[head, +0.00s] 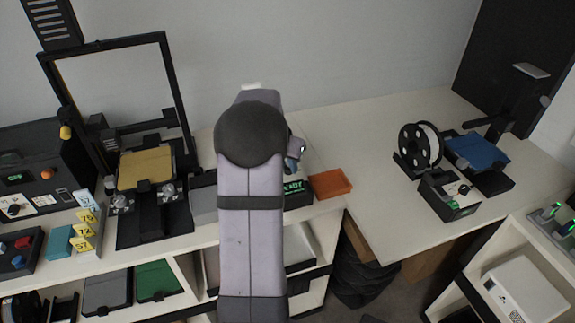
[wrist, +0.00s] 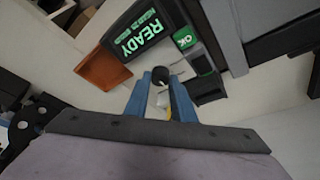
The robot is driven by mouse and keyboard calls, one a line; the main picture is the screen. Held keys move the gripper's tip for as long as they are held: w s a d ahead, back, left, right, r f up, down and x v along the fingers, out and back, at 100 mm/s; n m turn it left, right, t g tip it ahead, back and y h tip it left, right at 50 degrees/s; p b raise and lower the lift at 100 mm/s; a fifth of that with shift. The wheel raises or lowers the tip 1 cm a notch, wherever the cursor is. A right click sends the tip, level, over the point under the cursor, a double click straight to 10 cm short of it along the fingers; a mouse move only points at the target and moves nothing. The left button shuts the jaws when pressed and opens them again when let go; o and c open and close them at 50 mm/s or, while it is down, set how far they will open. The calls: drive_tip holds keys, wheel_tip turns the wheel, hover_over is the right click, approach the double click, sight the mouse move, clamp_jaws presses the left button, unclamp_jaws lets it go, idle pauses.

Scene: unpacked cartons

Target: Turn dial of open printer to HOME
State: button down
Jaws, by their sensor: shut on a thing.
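The control box (wrist: 152,24) fills the top of the wrist view, with a green READY display and a green OK button. It also shows in the head view (head: 298,198), partly hidden by my arm. Its small dark dial (wrist: 160,74) sits between my blue fingertips. My gripper (wrist: 161,80) is shut on the dial. Which mark the dial points to cannot be read. An open-frame printer (head: 172,85) with a gold bed stands left of my arm.
An orange tray (head: 331,183) lies right of the control box, also in the wrist view (wrist: 104,68). An enclosed black printer stands far left, near yellow number tags (head: 88,228). A blue-bed printer (head: 477,150) and spool (head: 420,146) stand right. The white table between is clear.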

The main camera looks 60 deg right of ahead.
drive_tip(key=c, duration=1.5)
unclamp_jaws()
drive_tip(key=shift+r, duration=0.15)
drive_tip(key=shift+b+v, duration=1)
drive_tip(key=shift+v, duration=2.6)
